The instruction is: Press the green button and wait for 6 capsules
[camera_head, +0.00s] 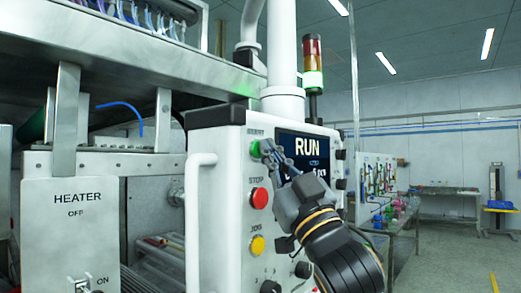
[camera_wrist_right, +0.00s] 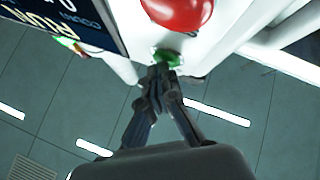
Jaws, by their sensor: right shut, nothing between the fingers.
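The green button (camera_head: 255,149) is at the top left of the white control panel (camera_head: 224,215). My right gripper (camera_head: 267,147) is shut and empty, with its fingertips at the green button. In the right wrist view the fingertips (camera_wrist_right: 160,72) overlap the lower edge of the green button (camera_wrist_right: 167,57); I cannot tell if it is pushed in. The panel's screen (camera_head: 306,153) reads RUN, with a line ending in "pcs" partly hidden by my gripper. No capsules can be made out clearly. My left gripper is not in view.
Below the green button are a red STOP button (camera_head: 259,198) and a yellow JOG button (camera_head: 257,245). A white handle (camera_head: 194,220) stands out left of the panel. A signal tower (camera_head: 313,75) above shows its green section lit. A heater box (camera_head: 75,235) is at left.

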